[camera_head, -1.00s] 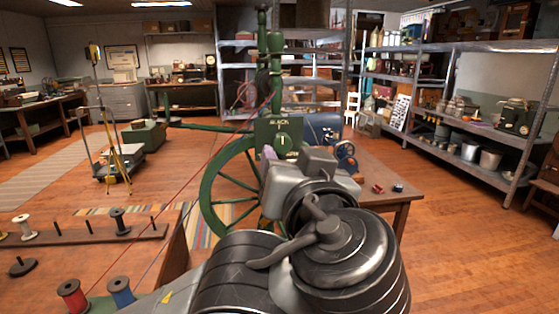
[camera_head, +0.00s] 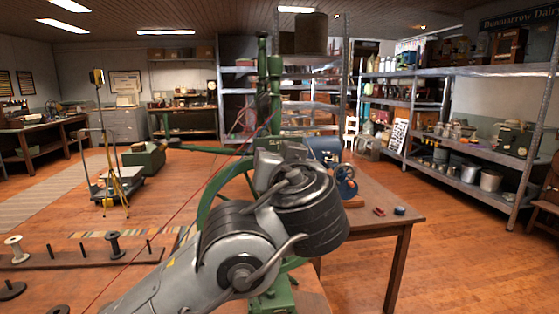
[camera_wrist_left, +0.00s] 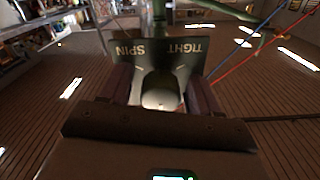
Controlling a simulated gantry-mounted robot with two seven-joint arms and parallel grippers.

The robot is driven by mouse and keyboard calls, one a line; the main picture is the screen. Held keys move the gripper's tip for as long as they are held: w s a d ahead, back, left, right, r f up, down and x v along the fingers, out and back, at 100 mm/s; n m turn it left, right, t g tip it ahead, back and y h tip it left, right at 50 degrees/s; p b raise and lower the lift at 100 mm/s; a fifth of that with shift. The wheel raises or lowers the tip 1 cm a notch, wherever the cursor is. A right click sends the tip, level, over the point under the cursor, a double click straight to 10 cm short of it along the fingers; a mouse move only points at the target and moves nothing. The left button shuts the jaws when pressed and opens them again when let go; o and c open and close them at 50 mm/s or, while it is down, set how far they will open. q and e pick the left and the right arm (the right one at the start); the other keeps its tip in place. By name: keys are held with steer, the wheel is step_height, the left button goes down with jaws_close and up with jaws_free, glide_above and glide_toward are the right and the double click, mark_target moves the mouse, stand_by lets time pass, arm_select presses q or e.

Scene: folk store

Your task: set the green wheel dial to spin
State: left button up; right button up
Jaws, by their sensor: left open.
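The green spinning wheel (camera_head: 207,200) stands ahead in the head view, its green post (camera_head: 275,100) rising behind my arm. In the left wrist view, the plate (camera_wrist_left: 185,75) carries the words SPIN and TIGHT. The gripper is open, one dark finger on each side of the knob; contact cannot be told. My right gripper is not in view.
A wooden table (camera_head: 385,200) with a blue device (camera_head: 345,178) and small red and blue pieces stands right of the wheel. A spool rack (camera_head: 80,255) is at the lower left. Thin red and blue threads cross near the wheel. Open floor lies right.

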arm_select(q)
steer(key=shift+c, duration=0.4)
steer(key=c, duration=0.9)
steer(key=shift+c, duration=0.2)
